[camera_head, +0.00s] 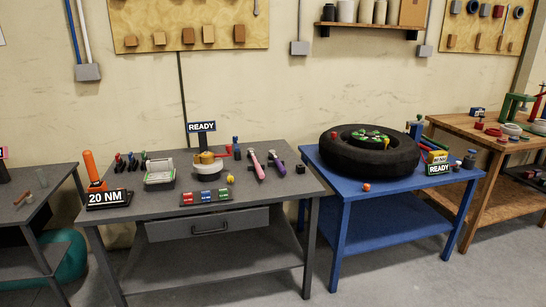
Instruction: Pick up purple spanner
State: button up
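A purple spanner (277,165) lies on the grey workbench (290,188), right of the bench's middle, towards its back. It has a dark end nearer the front. A pink spanner-like tool (257,166) lies just to its left, close beside it and apart. My gripper is not in view, so its state and place do not show.
A white round device (208,168) under a READY sign (202,127) stands left of the spanners. A small dark block (301,168) sits to their right. The blue table (343,190) with a tyre (367,158) adjoins on the right. Bare grey floor shows in front.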

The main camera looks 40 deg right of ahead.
aim_at(277, 163)
jog(key=u, duration=0.05)
jog(key=i, duration=1)
jog(key=u, duration=0.3)
